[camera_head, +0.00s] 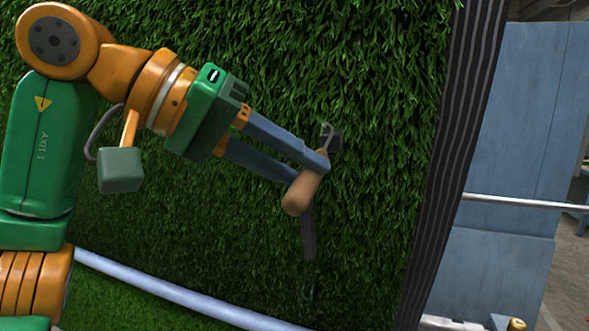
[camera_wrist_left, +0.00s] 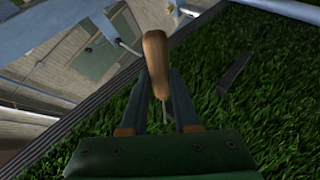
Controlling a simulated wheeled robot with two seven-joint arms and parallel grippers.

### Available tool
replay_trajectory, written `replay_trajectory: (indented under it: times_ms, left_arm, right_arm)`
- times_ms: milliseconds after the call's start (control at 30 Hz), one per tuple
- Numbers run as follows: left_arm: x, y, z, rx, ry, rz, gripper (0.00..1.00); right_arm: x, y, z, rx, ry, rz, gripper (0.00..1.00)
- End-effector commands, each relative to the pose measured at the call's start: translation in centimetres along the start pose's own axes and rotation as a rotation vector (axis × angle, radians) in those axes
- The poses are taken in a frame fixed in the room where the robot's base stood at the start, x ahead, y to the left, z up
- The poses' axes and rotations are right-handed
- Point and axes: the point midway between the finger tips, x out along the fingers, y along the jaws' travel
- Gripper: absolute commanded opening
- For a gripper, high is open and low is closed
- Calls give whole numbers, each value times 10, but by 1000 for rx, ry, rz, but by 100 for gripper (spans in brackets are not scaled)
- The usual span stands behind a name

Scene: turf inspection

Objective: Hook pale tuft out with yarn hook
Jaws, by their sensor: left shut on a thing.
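My left gripper (camera_head: 312,170) is shut on the wooden handle of the yarn hook (camera_head: 302,192), in front of the upright turf. The handle points down and the thin metal hook (camera_head: 327,130) rises above the fingers, its bent tip close to the turf; whether it touches cannot be told. In the left wrist view the brown handle (camera_wrist_left: 156,62) stands between the two fingers (camera_wrist_left: 160,82), and a thin metal shaft runs back toward the palm. I cannot make out a pale tuft in either view. My right gripper is not in view.
The green turf (camera_head: 350,60) has a ribbed dark edge (camera_head: 460,130) at right. A dark grey strip (camera_head: 308,235) lies on the turf below the handle. A pale bar (camera_head: 180,292) crosses low in front. Beyond the edge stand a blue panel (camera_head: 520,110) and a thin rail (camera_head: 515,202).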

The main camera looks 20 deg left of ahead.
Motion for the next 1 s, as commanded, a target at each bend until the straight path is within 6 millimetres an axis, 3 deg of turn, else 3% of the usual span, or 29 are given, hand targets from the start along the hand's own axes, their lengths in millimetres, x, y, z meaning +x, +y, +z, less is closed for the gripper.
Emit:
replay_trajectory:
  times_ms: [133,700,1000]
  left_arm:
    - [-1,-1,4,1,2,2,0]
    - [-29,-1,73,2,1,0,0]
    - [-31,0,74,0,0,0,0]
  right_arm:
    - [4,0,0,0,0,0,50]
    - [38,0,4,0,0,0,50]
    - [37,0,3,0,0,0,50]
